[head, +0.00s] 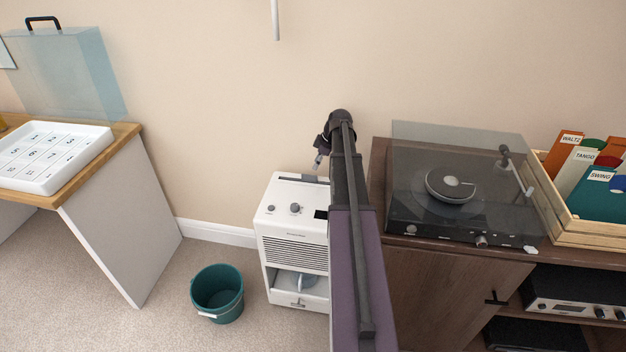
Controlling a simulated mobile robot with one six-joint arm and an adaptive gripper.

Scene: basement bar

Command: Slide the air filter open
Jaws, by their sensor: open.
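A white appliance (292,222) with two knobs and a slatted front grille stands on the floor in the middle. A dark strip (298,178) runs along the back of its top; I cannot tell whether this is the air filter. No part is clearly readable as the filter. My gripper (318,162) is open and looks empty, just above the back right of the appliance's top in the picture. I cannot tell whether it touches. My arm hides the appliance's right side.
A teal bucket (218,294) stands on the carpet left of the appliance. A wooden cabinet (440,290) with a lidded turntable (440,205) and a record crate (570,215) stands close on the right. A desk (125,150) is at left. The wall is behind.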

